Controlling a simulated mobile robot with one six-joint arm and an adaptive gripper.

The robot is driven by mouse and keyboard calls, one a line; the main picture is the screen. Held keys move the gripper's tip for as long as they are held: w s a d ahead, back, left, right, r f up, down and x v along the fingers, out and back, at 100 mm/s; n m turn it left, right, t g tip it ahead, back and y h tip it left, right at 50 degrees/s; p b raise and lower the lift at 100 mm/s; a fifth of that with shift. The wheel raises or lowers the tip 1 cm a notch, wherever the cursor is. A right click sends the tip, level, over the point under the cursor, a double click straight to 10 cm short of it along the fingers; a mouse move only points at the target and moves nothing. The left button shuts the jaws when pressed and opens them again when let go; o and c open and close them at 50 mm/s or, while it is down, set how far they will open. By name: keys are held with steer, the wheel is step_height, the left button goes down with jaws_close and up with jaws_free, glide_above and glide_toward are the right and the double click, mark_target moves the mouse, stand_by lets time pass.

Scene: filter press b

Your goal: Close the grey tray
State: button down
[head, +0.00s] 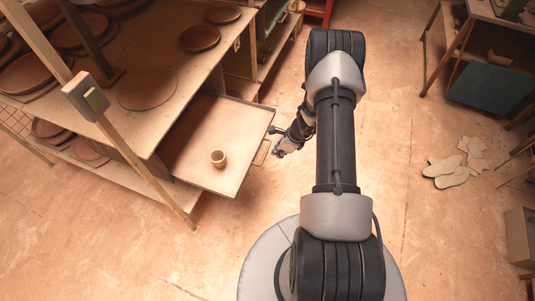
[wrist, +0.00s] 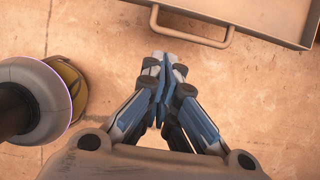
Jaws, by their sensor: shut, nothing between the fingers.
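The tray (head: 205,172) is slid out of the wooden shelf unit, below its top board. It looks pale beige in this light, with a thin raised rim. A small cup (head: 218,158) stands upright on it. The tray's handle (head: 261,153) is on the front edge facing my arm. In the wrist view the handle (wrist: 190,39) and the tray's edge (wrist: 255,27) are at the top. My gripper (head: 276,141) is just right of the handle, apart from it. In the wrist view its fingertips (wrist: 167,60) are together and empty, below the handle.
The shelf unit's top board (head: 165,75) carries several round clay plates (head: 200,38). A wooden post (head: 130,150) with a small box stands left of the tray. Flat pale pieces (head: 450,170) lie on the floor at right. Floor in front is clear.

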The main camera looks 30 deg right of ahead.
mark_target(263, 158)
steer(key=w+a+f+b, duration=0.1)
steer(key=f, duration=0.1)
steer(key=w+a+f+b, duration=0.1)
steer(key=w+f, duration=0.1)
steer(key=f, duration=0.1)
steer(key=w+a+f+b, duration=0.1)
steer(key=w+a+f, duration=0.1)
steer(key=f, duration=0.1)
steer(key=shift+w+a+f, duration=0.1)
steer(key=shift+f, duration=0.1)
steer(key=shift+w+a, duration=0.2)
steer(key=shift+w, duration=0.1)
steer(key=shift+r, duration=0.1)
